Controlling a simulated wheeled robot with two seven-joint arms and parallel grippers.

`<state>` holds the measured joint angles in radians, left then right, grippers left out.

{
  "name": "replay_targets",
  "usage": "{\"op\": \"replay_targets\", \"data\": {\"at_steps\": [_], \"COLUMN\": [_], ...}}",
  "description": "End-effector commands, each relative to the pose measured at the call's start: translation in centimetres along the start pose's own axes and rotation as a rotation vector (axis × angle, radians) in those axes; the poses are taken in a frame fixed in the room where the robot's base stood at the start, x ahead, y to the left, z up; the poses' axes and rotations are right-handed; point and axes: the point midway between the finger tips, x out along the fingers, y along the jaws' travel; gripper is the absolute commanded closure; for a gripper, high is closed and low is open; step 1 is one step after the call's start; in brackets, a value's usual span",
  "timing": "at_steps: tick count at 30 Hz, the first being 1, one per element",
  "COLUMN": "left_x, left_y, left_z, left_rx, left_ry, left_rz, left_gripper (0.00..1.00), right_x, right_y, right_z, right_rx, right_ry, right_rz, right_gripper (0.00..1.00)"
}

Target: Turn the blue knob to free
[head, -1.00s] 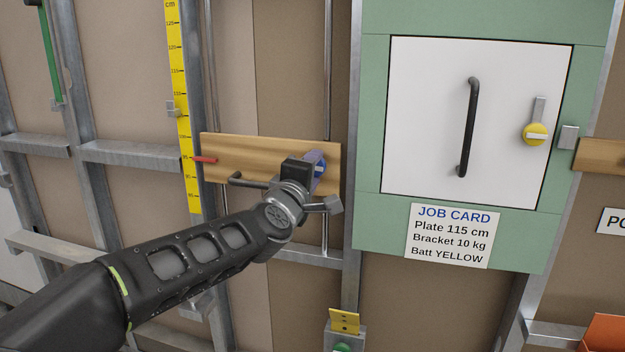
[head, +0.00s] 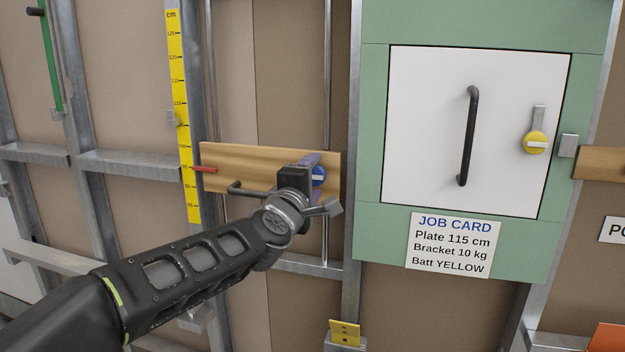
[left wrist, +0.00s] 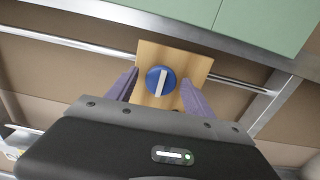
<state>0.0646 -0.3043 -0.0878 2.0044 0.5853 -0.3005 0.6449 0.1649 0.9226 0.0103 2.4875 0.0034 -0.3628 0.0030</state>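The blue knob (head: 319,177) with a white bar sits on the right end of a wooden board (head: 262,160). The bar looks roughly level in the head view. In the left wrist view the knob (left wrist: 161,81) shows face on, with its bar nearly upright in that picture. My left gripper (left wrist: 160,78) is open, its purple fingers on either side of the knob with visible gaps. In the head view the left gripper (head: 314,177) is at the board's right end and partly hides the knob. My right gripper is out of view.
The board also carries a dark handle (head: 250,189) and a red pointer (head: 205,170) beside a yellow scale (head: 183,110). Vertical rails run behind the board. Right of it is a green panel with a white door (head: 430,130), a yellow knob (head: 535,143) and a job card (head: 453,245).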

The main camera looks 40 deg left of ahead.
Motion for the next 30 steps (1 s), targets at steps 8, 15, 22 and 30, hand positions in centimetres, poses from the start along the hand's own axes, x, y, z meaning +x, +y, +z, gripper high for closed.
{"op": "replay_targets", "data": {"at_steps": [8,15,22,30], "left_x": [0.0,-1.9,-5.8,-7.8], "left_y": [-0.1,0.1,0.2,-0.1], "left_z": [0.0,-0.1,-0.1,0.0], "left_rx": [0.001,0.001,0.0,0.001], "left_ry": [-0.001,0.0,0.001,-0.001], "left_rz": [-0.002,0.0,0.001,-0.002], "left_gripper": [0.36,0.36,0.36,0.36], "right_x": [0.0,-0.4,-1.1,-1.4], "right_y": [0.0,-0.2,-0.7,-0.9], "right_z": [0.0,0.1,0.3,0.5], "right_rx": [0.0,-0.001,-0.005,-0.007], "right_ry": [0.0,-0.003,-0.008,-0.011], "right_rz": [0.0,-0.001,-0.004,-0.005], "right_gripper": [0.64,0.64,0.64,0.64]}}
